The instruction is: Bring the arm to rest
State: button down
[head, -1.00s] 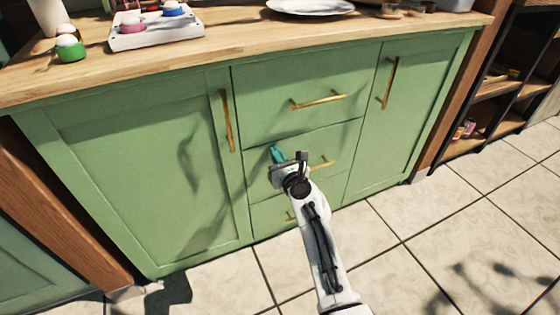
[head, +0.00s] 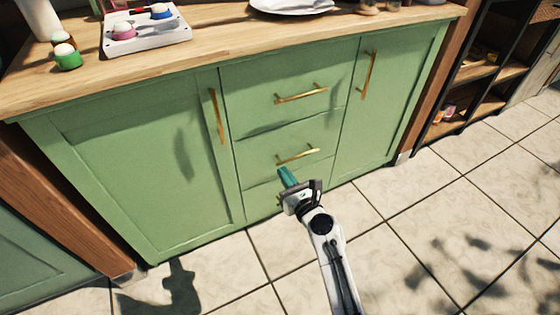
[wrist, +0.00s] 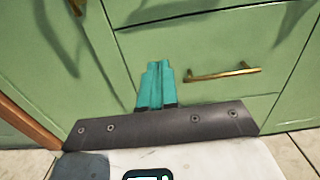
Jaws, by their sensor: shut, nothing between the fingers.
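My gripper (head: 286,177) is in front of the lower drawers of a green cabinet (head: 130,160) in the head view. Its teal fingers are together and hold nothing. They also show closed at the middle of the wrist view (wrist: 157,85), pointing at the drawer fronts. A brass drawer handle (wrist: 222,73) is to the right of the fingertips in the wrist view, apart from them. My arm reaches up from the bottom edge of the head view.
An open dark shelf (head: 470,75) stands at the right. The tiled floor (head: 430,215) is mostly clear.

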jog(key=shift+s+d, duration=0.15)
jog(key=shift+s, duration=0.05)
jog(key=s+d+f+n+g+h, duration=0.1)
jog(key=s+d+f+n+g, duration=0.5)
jog(key=s+n, duration=0.5)
jog(key=s+d+f+n+g+h, duration=0.2)
jog(key=s+d+f+n+g, duration=0.1)
jog(key=s+d+n, duration=0.65)
jog(key=s+d+r+n+g+h, duration=0.1)
jog(key=s+d+n+g+h, duration=0.4)
jog(key=s, duration=0.6)
jog(key=s+d+r+n+h, duration=0.1)
jog(key=s+d+n, duration=0.3)
jog(key=s+d, duration=0.5)
notch_tip(320, 180, up, 29)
jog(key=s+a+p, duration=0.1)
jog(key=s+p, duration=0.1)
jog(key=p, duration=2.6)
jog(key=shift+s+a+f+g+p, duration=0.15)
jog(key=shift+s+g+p, duration=0.1)
jog(key=shift+g+p, duration=0.05)
